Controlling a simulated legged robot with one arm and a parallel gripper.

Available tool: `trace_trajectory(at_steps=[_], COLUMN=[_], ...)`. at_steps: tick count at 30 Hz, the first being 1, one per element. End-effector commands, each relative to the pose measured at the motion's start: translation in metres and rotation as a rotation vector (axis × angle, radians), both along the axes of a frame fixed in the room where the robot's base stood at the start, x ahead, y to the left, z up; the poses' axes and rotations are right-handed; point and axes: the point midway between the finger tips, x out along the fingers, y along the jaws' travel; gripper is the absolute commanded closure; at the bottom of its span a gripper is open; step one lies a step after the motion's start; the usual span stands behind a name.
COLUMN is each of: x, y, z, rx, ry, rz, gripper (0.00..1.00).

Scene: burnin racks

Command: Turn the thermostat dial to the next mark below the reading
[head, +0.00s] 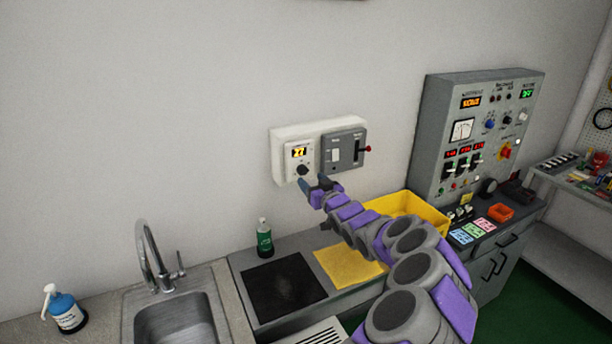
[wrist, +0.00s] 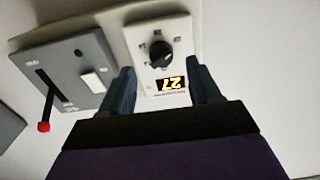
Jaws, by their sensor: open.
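The thermostat (head: 291,158) is a white panel on the wall with a lit display and a black round dial below it. The wrist view is upside down to the head view; in it the display (wrist: 171,84) reads 27 and the dial (wrist: 161,54) has small marks around it, too small to read. My gripper (head: 316,184) is open in front of the thermostat. In the wrist view its two fingers (wrist: 163,88) stand apart on either side of the display, and nothing is between them. The fingertips appear short of the dial; I cannot tell whether they touch the panel.
A grey switch box (head: 345,150) with a red-tipped lever (head: 368,149) adjoins the thermostat. Below are a green bottle (head: 264,238), a black mat (head: 283,287), a yellow mat (head: 347,267) and a yellow bin (head: 415,209). A tall control panel (head: 438,176) stands at right, a sink (head: 178,312) at left.

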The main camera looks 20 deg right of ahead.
Motion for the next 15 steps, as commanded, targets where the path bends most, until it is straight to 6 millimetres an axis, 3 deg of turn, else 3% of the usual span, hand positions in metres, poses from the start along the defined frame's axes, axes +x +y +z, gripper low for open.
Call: trace_trajectory(at_steps=[6,15], x=[0.029,0.048], y=[0.0,0.001], z=[-0.001,0.0], rx=[-0.005,-0.001], ry=[0.002,-0.001], rz=[-0.002,0.0], gripper=[0.38,0.38])
